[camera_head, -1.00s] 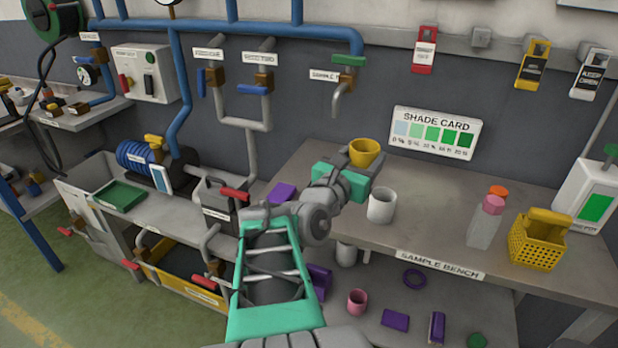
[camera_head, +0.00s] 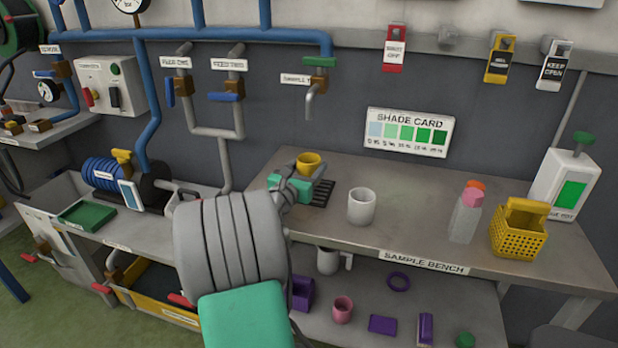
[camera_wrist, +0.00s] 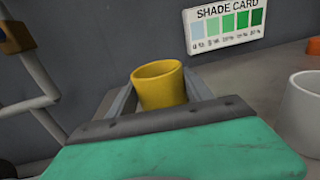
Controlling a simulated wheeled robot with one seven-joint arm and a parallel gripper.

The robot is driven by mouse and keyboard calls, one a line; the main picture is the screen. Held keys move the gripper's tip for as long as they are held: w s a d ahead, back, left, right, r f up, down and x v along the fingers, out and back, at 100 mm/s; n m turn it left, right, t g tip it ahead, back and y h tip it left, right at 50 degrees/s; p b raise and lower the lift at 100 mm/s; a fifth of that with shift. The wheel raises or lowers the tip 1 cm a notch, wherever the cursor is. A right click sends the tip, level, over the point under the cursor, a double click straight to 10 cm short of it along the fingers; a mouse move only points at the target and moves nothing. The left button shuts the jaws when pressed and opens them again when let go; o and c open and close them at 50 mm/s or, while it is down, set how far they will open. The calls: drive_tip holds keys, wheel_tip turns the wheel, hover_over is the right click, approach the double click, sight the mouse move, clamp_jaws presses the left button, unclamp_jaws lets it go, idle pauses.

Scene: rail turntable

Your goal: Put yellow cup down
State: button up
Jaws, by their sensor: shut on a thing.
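The yellow cup (camera_head: 309,162) is upright between the fingers of my gripper (camera_head: 318,178), over the left part of the sample bench (camera_head: 425,225). My gripper is shut on the cup. In the wrist view the cup (camera_wrist: 160,86) stands between the two grey fingers, with its open rim up and its lower part hidden by my gripper's body. A dark slotted grate (camera_head: 324,193) lies on the bench just beside my gripper, below the sample tap (camera_head: 312,95). Whether the cup's base touches anything cannot be seen.
A white mug (camera_head: 361,206) stands right of my gripper and also shows in the wrist view (camera_wrist: 303,108). The bench middle is clear.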

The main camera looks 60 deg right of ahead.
wheel_tip(320, 180, down, 2)
drive_tip(key=shift+f, duration=0.15)
drive_tip(key=shift+f, duration=0.15)
drive_tip(key=o, duration=1.5)
drive_tip(key=shift+a, duration=0.35)
drive_tip(key=a, duration=1.1)
drive_tip(key=shift+s+a, duration=0.2)
